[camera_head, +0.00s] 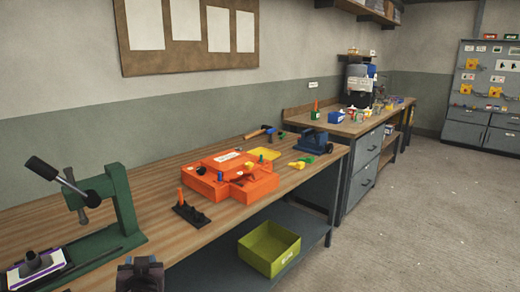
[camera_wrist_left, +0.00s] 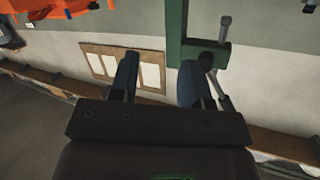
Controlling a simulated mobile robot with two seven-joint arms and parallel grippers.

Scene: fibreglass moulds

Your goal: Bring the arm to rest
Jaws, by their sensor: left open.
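My left gripper (camera_head: 140,268) shows at the bottom edge of the head view, in front of the workbench (camera_head: 50,222) and just right of the green lever press (camera_head: 122,205). Most of its arm is out of frame. In the left wrist view, the two dark fingers of this gripper (camera_wrist_left: 159,68) stand apart with nothing between them. The green press (camera_wrist_left: 176,30) shows beyond the right finger there, and part of the orange mould (camera_wrist_left: 45,8) is at the upper left. My right gripper is in neither view.
A green bin (camera_head: 270,247) sits on the lower shelf. The floor (camera_head: 430,210) to the right is clear.

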